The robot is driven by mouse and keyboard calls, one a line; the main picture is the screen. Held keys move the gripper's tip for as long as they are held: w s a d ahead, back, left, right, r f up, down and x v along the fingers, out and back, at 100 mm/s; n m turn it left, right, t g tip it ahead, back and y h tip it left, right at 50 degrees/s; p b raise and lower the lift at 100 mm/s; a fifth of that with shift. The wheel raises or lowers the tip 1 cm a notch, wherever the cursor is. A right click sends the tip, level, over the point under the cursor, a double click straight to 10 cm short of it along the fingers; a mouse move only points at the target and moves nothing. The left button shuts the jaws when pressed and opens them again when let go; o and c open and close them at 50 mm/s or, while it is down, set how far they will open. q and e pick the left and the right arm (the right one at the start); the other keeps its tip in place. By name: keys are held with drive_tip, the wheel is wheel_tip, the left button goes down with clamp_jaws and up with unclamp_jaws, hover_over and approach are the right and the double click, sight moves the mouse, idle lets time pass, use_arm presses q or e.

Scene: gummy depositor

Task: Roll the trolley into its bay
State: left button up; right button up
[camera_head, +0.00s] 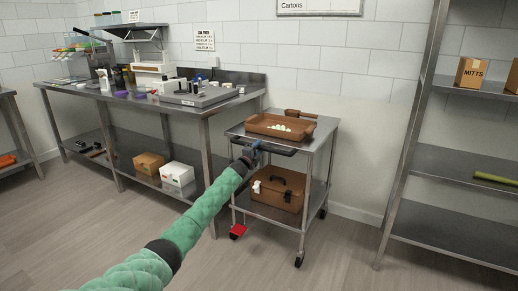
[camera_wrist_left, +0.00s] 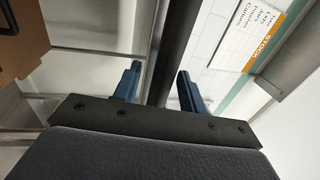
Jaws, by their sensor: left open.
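The trolley (camera_head: 322,128) is a grey metal two-shelf cart on casters, standing against the wall between the workbench and the shelf rack. A dark push handle (camera_head: 276,150) runs along its near side. A red pedal (camera_head: 238,231) shows by its front left caster. My left gripper (camera_head: 254,150) is at the left part of the handle. In the left wrist view, its blue fingers (camera_wrist_left: 157,78) are apart, with the dark handle bar (camera_wrist_left: 174,50) between them. Contact cannot be told. My right gripper is not in view. I cannot pick out a marked bay.
The trolley carries a brown tray (camera_head: 263,128) with pale pieces on top and a brown case (camera_head: 278,187) below. A steel workbench (camera_head: 205,108) stands close on the left, a shelf rack (camera_head: 397,195) on the right. The floor (camera_head: 345,255) in front is clear.

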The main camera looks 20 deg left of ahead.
use_arm(q)
drive_tip(key=v, duration=0.7)
idle(0.7)
